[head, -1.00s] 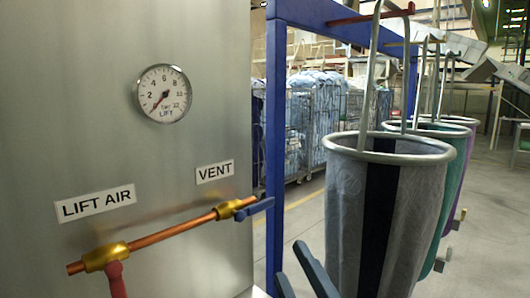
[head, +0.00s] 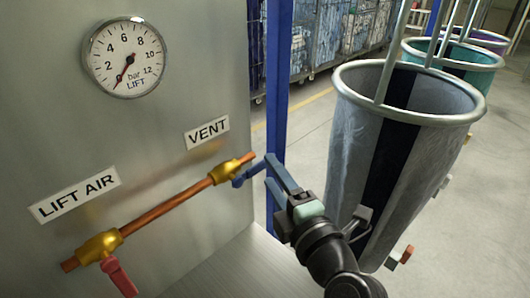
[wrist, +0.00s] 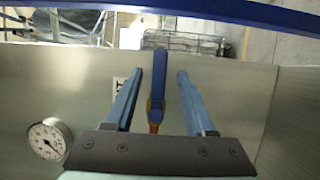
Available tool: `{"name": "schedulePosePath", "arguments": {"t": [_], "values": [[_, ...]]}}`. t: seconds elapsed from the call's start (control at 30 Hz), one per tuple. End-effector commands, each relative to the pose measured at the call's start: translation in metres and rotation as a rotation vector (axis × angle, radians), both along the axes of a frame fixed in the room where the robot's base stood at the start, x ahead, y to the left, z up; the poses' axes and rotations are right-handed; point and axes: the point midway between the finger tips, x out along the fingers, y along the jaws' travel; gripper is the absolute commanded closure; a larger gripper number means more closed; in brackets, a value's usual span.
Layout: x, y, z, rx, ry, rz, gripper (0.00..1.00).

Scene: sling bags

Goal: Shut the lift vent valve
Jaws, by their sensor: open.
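The vent valve has a brass body (head: 224,172) on a copper pipe under the VENT label (head: 207,131). Its blue lever (head: 248,174) points to the right, roughly in line with the pipe. In the wrist view the blue lever (wrist: 160,80) stands between the two fingers, with a gap on each side. My gripper (head: 273,172) is open, its blue-grey fingertips at the lever's outer end. In the wrist view my gripper (wrist: 158,85) holds nothing. Part of the lever's end is hidden by a finger in the head view.
The lift air valve (head: 100,246) with a red lever (head: 118,276) sits lower left on the same pipe. A pressure gauge (head: 125,57) is above, its needle near the low end. A blue post (head: 278,90) and a grey sling bag (head: 390,150) stand close at the right.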

Motion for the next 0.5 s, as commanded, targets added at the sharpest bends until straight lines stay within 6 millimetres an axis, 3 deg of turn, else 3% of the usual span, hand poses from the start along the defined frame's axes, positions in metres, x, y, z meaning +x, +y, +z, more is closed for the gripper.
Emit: {"name": "schedulePosePath", "arguments": {"t": [0.2, 0.5], "values": [[0.03, 0.012, 0.002, 0.0, 0.0, 0.0, 0.45], [0.04, 0.016, 0.0, 0.0, 0.0, -0.002, 0.45]]}}
